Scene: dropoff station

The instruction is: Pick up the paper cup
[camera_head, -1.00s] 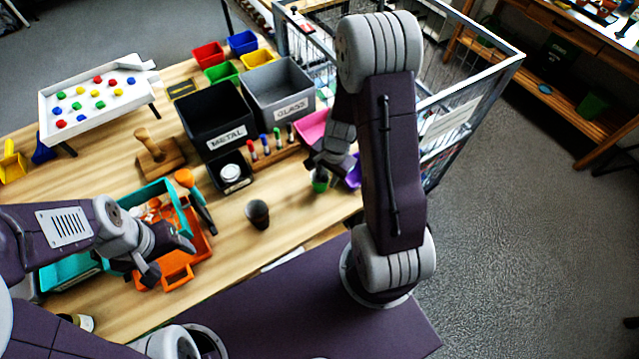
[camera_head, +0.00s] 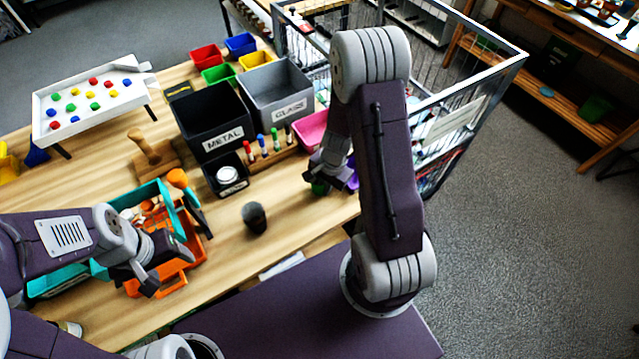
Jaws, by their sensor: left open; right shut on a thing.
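A dark cup (camera_head: 254,217) stands upright on the wooden table, right of the orange basket; I cannot tell if it is paper. My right gripper (camera_head: 321,181) points down near the table's right edge. It is shut on a small green object (camera_head: 319,188), mostly hidden by the fingers; I cannot tell what it is or whether it touches the table. My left gripper (camera_head: 149,281) is open over the front of the orange basket, left of the dark cup and apart from it.
The orange basket (camera_head: 176,283) and teal bins hold loose items. The METAL bin (camera_head: 217,140), GLASS bin (camera_head: 290,107), marker rack and pink tray (camera_head: 311,130) stand behind. A wire cart (camera_head: 470,110) borders the right. The table (camera_head: 285,220) is clear around the dark cup.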

